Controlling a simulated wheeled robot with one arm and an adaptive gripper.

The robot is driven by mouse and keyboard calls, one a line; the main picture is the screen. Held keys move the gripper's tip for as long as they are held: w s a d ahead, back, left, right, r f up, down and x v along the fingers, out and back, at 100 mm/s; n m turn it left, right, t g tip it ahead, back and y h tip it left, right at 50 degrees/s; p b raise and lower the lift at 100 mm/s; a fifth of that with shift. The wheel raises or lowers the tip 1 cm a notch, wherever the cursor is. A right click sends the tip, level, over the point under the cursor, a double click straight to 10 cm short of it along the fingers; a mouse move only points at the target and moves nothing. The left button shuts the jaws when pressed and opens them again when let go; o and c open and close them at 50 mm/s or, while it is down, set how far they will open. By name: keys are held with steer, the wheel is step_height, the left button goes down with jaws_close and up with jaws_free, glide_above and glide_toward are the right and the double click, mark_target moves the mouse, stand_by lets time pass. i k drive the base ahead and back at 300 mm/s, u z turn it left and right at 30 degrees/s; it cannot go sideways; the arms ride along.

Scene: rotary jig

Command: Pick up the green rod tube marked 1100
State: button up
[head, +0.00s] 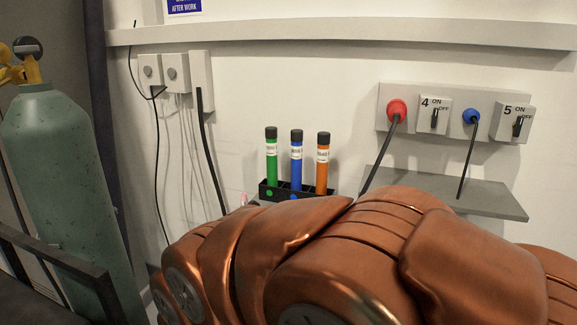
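The green rod tube (271,172) stands upright in a small black holder (267,196), at the left of three tubes. It has a black cap and a white label whose print is too small to read. A green dot shows on the holder's front below it. A blue tube (296,178) stands to its right, then an orange tube (322,172), both with black caps and white labels. My copper-coloured arm fills the lower middle and right and hides the right part of the holder. My gripper cannot be made out.
A grey shelf (490,200) juts from the wall at right, below a panel with red (397,108) and blue (471,116) cable plugs and switches 4 and 5. Cables hang from wall boxes (175,72) left of the tubes. A green gas cylinder (62,165) stands far left. Space above the tubes is clear.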

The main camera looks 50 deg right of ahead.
mark_target(272, 136)
steer(key=z, duration=1)
steer(key=k, duration=0.45)
steer(key=u, duration=0.4)
steer(key=i, duration=1.05)
steer(key=z, duration=0.1)
